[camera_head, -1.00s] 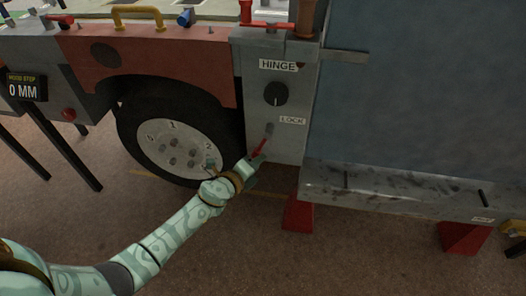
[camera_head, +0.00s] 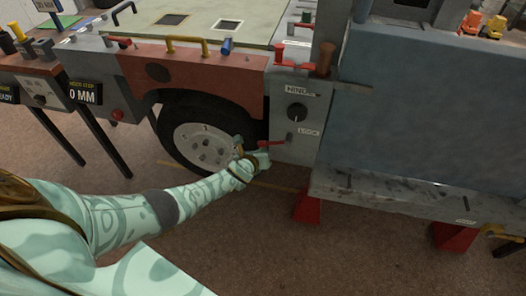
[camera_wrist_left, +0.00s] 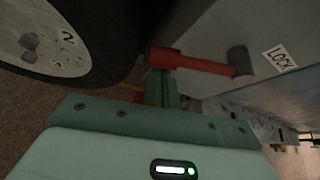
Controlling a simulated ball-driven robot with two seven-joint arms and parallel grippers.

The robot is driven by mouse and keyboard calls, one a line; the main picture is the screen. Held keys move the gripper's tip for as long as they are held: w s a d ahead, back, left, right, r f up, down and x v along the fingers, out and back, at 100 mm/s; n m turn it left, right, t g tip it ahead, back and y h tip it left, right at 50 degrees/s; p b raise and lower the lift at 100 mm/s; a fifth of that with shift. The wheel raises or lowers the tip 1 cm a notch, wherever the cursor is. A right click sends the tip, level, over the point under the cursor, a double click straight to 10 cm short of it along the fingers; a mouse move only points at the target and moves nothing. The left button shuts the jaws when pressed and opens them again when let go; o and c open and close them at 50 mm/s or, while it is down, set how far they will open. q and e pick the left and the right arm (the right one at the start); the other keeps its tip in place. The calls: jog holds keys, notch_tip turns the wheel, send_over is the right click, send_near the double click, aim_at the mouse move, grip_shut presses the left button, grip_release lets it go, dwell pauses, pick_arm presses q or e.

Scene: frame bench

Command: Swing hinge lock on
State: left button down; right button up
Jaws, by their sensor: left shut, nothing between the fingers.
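The lock lever (camera_head: 271,143) is a red handle on a grey pivot, low on the grey hinge panel (camera_head: 283,152) beside the LOCK label (camera_head: 309,132). It points left and slightly down from its pivot. In the left wrist view the red lever (camera_wrist_left: 200,64) runs across, with the pivot at its right end. My left gripper (camera_head: 260,156) is shut and empty at the lever's free end. In the wrist view its green fingertips (camera_wrist_left: 160,76) are just under that end; I cannot tell whether they touch. My right gripper is not in view.
A black knob (camera_head: 297,112) sits above the lever under the HINGE label (camera_head: 301,91). The wheel (camera_head: 203,145) is close on the left of my left gripper. A grey ledge (camera_head: 400,198) on red stands (camera_head: 308,206) juts out at the right. The floor in front is clear.

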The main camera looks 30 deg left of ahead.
pick_arm(q)
jog(key=shift+s+a+r+p, duration=0.1)
jog(key=shift+a+r+p, duration=0.2)
jog(key=shift+r+p, duration=0.3)
jog(key=shift+r, duration=0.2)
